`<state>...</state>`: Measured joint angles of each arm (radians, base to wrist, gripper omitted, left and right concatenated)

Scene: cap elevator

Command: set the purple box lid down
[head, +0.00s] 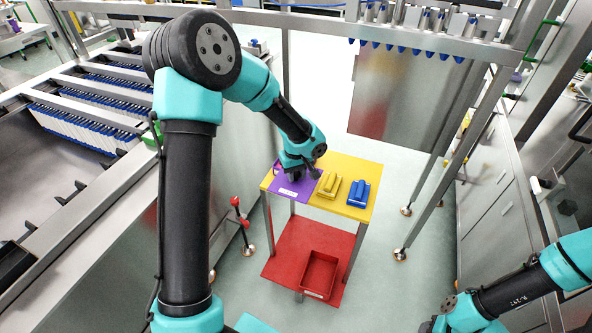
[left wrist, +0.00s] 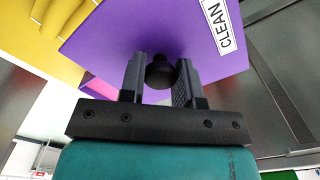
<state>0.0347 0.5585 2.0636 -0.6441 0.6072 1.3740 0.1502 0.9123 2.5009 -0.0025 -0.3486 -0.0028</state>
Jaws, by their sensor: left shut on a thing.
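The purple box lid (head: 291,190) is a flat purple plate with a white label at the left end of the yellow table top (head: 354,170). My left gripper (head: 296,174) is above it. In the left wrist view, the fingers (left wrist: 161,80) are shut on the lid's round black knob (left wrist: 160,72), and the purple lid (left wrist: 135,35) shows its "CLEAN" label. A strip of magenta (left wrist: 100,93) shows below the lid's edge. I cannot tell whether the lid touches what is under it. Only the right arm's wrist shows at the lower right of the head view; its fingers are out of frame.
A yellow item (head: 329,188) and a blue item (head: 358,193) stand on the table right of the lid. A red bin (head: 320,272) sits on the red lower shelf (head: 283,258). Metal frame posts stand right of the table. Racks of slides (head: 75,128) are at the left.

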